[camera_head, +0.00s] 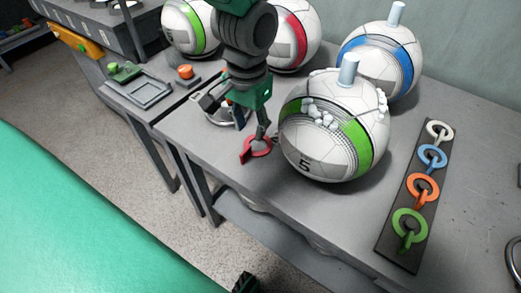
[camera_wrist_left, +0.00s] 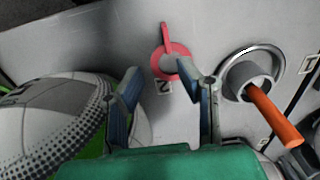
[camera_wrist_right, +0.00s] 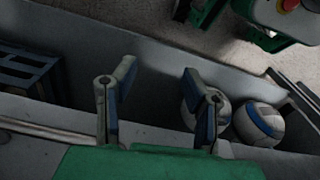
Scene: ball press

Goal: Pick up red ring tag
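The red ring tag (camera_head: 258,147) lies on the grey table near its front edge, left of the ball marked 5. In the left wrist view the red ring tag (camera_wrist_left: 164,45) shows flat, its tab pointing away. My left gripper (camera_wrist_left: 159,69) is open over the table, its fingers spread. One fingertip overlaps the ring's edge in that view; I cannot tell if they touch. In the head view my left gripper (camera_head: 262,128) reaches down just above the ring. My right gripper (camera_wrist_right: 158,80) is open and empty.
A white and green ball (camera_head: 335,135) stands close right of my left gripper. A board (camera_head: 398,255) with white, blue, orange and green ring tags lies at the right. An orange rod (camera_wrist_left: 275,115) rises from a round fixture beside the gripper. More balls (camera_head: 385,60) stand behind.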

